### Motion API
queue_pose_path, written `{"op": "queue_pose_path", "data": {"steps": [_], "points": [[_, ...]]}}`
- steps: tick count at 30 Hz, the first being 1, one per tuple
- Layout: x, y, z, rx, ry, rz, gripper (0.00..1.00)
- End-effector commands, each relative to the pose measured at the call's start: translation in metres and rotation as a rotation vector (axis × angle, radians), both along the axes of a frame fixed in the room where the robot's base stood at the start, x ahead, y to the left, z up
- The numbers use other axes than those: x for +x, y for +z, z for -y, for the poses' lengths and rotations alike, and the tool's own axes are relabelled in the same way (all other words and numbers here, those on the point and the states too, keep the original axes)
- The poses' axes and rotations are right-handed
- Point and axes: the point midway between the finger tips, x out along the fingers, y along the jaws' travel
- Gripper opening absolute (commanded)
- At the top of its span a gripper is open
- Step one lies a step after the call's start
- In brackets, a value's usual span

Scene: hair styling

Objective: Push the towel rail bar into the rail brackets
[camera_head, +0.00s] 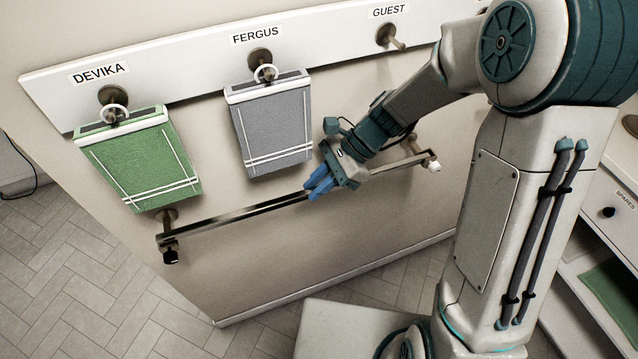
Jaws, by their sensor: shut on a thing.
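The towel rail bar (245,212) is a long, thin metal bar running along the wall panel below the hanging towels, rising to the right in the picture. Its left end is at the left rail bracket (168,216), which has a dark knob below it. Its right end is near the right rail bracket (411,143), where a pale knob shows. I cannot tell how deep either end sits. My gripper (318,188), with blue fingers, is shut on the bar right of its middle. The fingers and wrist hide part of the bar.
A green towel (140,160) hangs under the DEVIKA label and a grey towel (272,128) under FERGUS, close above the bar. The GUEST hook (390,36) is empty. A shelf unit (608,215) stands at the right. Tiled floor (75,290) is clear at lower left.

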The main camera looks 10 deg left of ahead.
Motion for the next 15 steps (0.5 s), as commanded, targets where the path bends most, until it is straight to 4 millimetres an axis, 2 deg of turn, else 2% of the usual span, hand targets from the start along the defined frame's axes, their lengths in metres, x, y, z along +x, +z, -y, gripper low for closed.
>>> {"op": "queue_pose_path", "data": {"steps": [1,5,6,8,9,15], "points": [[-0.0003,-0.0060,0.0012,-0.007,0.000,0.001,0.00],[-0.0007,-0.0079,0.0018,-0.010,0.001,0.002,0.00],[-0.0010,-0.0088,0.0021,-0.010,0.001,0.000,0.18],[-0.0012,-0.0093,0.0024,-0.011,0.001,0.000,0.34],[-0.0015,-0.0098,0.0025,-0.012,0.001,-0.001,0.38],[-0.0007,-0.0079,0.0022,-0.009,0.000,0.001,0.38]]}}
